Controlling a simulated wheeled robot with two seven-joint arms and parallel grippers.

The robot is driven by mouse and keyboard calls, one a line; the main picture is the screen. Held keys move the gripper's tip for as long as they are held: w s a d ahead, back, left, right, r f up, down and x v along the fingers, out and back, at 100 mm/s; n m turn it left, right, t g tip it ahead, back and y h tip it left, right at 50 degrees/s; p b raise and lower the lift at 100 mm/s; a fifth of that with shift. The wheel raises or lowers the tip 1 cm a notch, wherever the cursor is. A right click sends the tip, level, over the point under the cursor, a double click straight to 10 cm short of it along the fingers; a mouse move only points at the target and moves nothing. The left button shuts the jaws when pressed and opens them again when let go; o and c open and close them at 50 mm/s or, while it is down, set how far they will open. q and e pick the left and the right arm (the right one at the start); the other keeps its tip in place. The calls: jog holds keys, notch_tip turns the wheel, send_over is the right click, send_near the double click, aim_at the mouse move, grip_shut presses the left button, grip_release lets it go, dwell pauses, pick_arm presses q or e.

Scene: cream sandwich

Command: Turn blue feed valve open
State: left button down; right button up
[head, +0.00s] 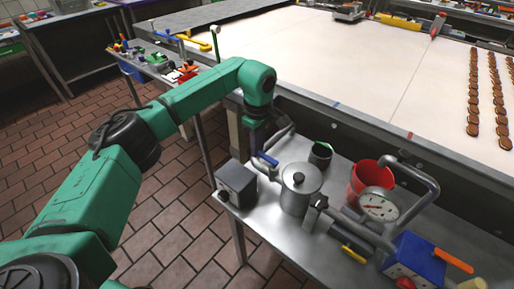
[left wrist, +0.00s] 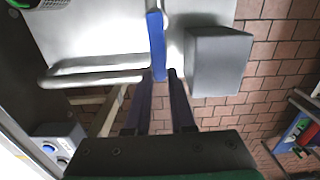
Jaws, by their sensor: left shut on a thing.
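The blue feed valve handle (head: 267,158) is a short blue lever beside the metal pipe on the steel side table. In the left wrist view the blue handle (left wrist: 156,40) runs from the top of the picture down to between my fingertips. My left gripper (head: 259,140) reaches down to it from above in the head view. In the left wrist view its two dark fingers (left wrist: 157,76) are closed around the near end of the lever. The valve body is mostly hidden. My right gripper is in neither view.
A grey box (head: 236,184) with a knob stands left of the handle, close to my left fingers.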

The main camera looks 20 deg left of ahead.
pick_arm(q)
jog(key=shift+r, duration=0.1)
jog(key=c, duration=0.8)
grip_release()
jog(key=shift+o, duration=0.2)
jog(key=shift+r, duration=0.25)
notch_tip(320, 180, up, 14)
jog(key=b, duration=0.1)
jog(key=shift+b, duration=0.35)
